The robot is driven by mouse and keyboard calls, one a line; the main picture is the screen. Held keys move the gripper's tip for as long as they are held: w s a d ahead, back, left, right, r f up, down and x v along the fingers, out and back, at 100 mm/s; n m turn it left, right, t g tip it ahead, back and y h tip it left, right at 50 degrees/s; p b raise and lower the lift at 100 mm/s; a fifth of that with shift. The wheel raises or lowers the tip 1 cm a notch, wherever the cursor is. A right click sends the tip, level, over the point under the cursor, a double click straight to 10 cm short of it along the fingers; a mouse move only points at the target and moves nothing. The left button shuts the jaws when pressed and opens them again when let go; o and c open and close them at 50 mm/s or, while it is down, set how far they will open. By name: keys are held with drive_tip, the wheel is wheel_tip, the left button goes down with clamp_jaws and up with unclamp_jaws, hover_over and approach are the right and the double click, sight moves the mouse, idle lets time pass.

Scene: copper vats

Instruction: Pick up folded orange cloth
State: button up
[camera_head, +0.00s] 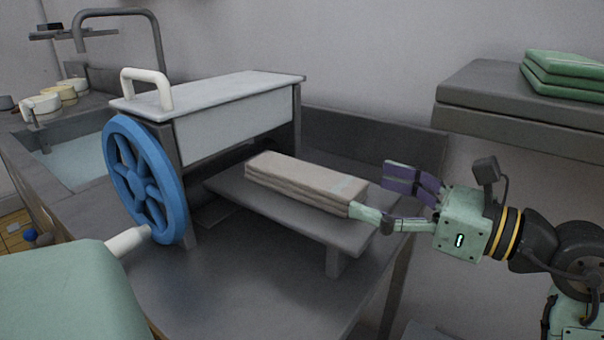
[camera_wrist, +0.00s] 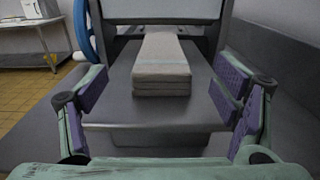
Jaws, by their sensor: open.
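A folded beige-grey cloth (camera_head: 305,182) lies in a layered stack on the grey shelf (camera_head: 335,236) in front of a roller press. No orange cloth shows in either view. My gripper (camera_head: 388,198) is open and empty at the right end of the folded cloth. In the wrist view, the cloth (camera_wrist: 162,68) lies ahead, centred between the two spread fingers with purple pads. In the head view, the nearer finger overlaps the cloth's end, and I cannot tell whether they touch.
The press (camera_head: 240,115) has a blue wheel (camera_head: 147,180) with a white handle. Green folded cloths (camera_head: 562,78) rest on a wall shelf (camera_head: 480,95) above my arm. A sink (camera_head: 75,160) and bowls are at left. A pale green object (camera_head: 65,295) fills the lower left.

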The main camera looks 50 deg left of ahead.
sight(340, 183)
drive_tip(key=x, duration=0.2)
drive_tip(key=p+x, duration=0.1)
drive_tip(key=x, duration=0.1)
drive_tip(key=p+x, duration=0.1)
drive_tip(key=x, duration=0.1)
drive_tip(key=shift+a+f, duration=0.3)
drive_tip(key=shift+f, duration=0.1)
drive_tip(key=shift+c, duration=0.2)
drive_tip(key=c, duration=1.6)
drive_tip(key=shift+o, duration=0.2)
drive_tip(key=shift+w+r, duration=0.1)
drive_tip(key=shift+r, duration=0.05)
